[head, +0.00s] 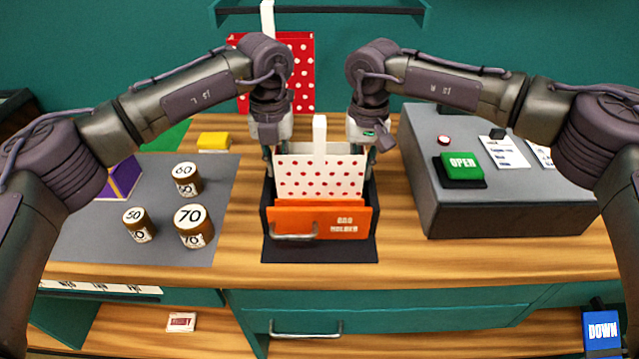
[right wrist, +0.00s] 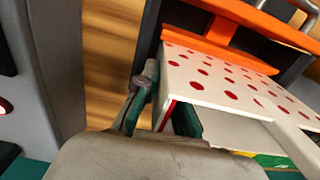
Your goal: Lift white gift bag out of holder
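The white gift bag (head: 320,178) with red dots stands upright in the holder, its pale handle rising at the top. The holder (head: 347,222) is a dark box with an orange front panel and a metal handle. My left gripper (head: 274,156) points down at the bag's left top edge; its inner finger is hidden. My right gripper (head: 369,154) points down at the bag's right top edge. In the right wrist view my right gripper (right wrist: 160,105) is open, with one finger outside the bag (right wrist: 222,90) and the other inside its mouth.
A red dotted bag (head: 302,75) stands behind. Several numbered jars (head: 193,226) and a purple box (head: 122,178) are on a grey mat at left. A grey console (head: 510,205) with a green OPEN button (head: 462,168) stands close at right.

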